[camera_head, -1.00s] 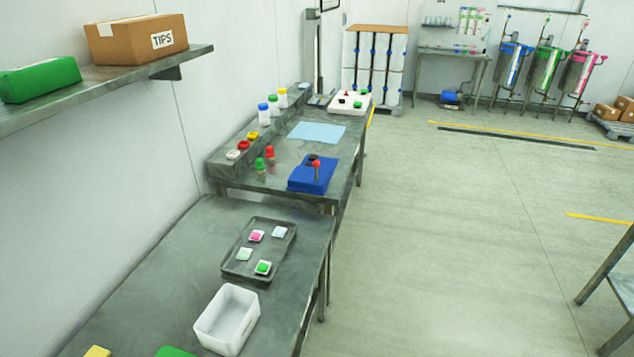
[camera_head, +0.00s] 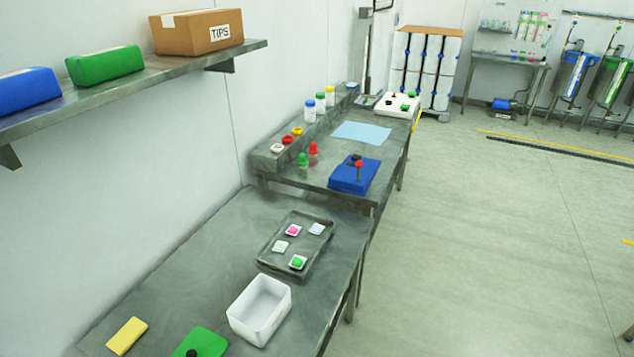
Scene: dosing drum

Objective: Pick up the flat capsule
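A dark grey tray (camera_head: 268,263) lies on the near metal table. In it are small pieces on pale square bases: a pink one (camera_head: 294,230), a pale bluish-white one (camera_head: 317,229), a pale greenish one (camera_head: 281,246) and a green one (camera_head: 298,262). They are too small for me to tell which is the flat capsule. Neither of my grippers is in view.
A white open bin (camera_head: 260,310), a yellow block (camera_head: 127,336) and a green piece with a dark knob (camera_head: 203,343) are on the near table (camera_head: 200,275). A wall shelf (camera_head: 130,86) overhangs at left. Floor (camera_head: 480,240) at right is clear.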

